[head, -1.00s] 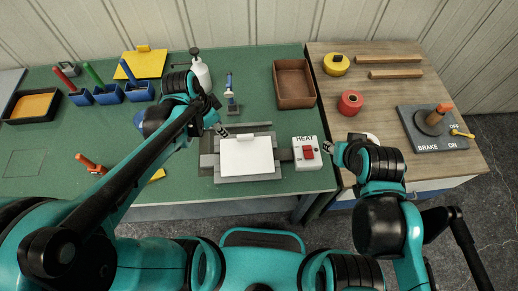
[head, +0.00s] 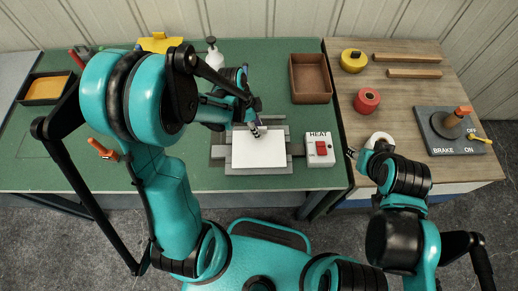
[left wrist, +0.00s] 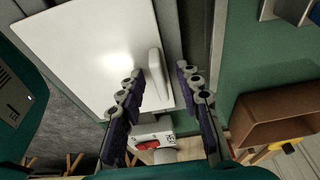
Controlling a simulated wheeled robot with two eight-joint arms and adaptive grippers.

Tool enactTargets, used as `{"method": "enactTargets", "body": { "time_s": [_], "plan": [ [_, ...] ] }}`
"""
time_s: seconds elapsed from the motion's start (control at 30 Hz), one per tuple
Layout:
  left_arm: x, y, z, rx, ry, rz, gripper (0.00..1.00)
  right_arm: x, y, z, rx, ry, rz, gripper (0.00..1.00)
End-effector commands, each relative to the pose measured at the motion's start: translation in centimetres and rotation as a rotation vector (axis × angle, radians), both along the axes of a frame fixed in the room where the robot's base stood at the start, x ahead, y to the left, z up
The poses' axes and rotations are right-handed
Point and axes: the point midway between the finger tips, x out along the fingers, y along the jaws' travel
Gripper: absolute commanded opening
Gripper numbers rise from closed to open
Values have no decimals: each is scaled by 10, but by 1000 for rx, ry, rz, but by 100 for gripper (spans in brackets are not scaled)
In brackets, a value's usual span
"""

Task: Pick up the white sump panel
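The white sump panel (head: 260,152) lies flat on a grey fixture (head: 230,170) at the front of the green bench. In the left wrist view the panel (left wrist: 90,50) fills the upper left, with a raised white handle (left wrist: 158,80) near one edge. My left gripper (head: 256,131) is over the panel's back edge and hides the handle in the head view. In the left wrist view its fingers (left wrist: 160,76) are spread apart, with the handle showing between their tips; contact is not visible. My right gripper (head: 352,154) is right of the heat box, its finger gap unclear.
The heat box (head: 319,152) with a red switch stands right of the fixture. A brown tray (head: 310,78) is behind it. The wooden table holds a red roll (head: 367,101), a yellow roll (head: 353,61) and a brake lever plate (head: 440,138).

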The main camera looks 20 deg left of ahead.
Motion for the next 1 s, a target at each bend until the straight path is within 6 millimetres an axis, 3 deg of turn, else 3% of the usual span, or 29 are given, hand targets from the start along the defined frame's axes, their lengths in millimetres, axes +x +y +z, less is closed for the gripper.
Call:
{"method": "enactTargets", "body": {
  "time_s": [0.23, 0.37, 0.77, 1.0],
  "plan": [
    [0, -1, -1, 0, 0, 0, 34, 0, 0, 0, 0, 0, 0, 40],
    [0, 0, -1, 0, 0, 0, 0, 0, 0, 0, 0, 0, 0, 40],
    [0, 0, 0, 0, 0, 0, 0, 0, 0, 0, 0, 0, 0, 40],
    [0, 0, 21, 0, 0, 0, 0, 0, 0, 9, 0, 0, 0, 40]
  ]
}}
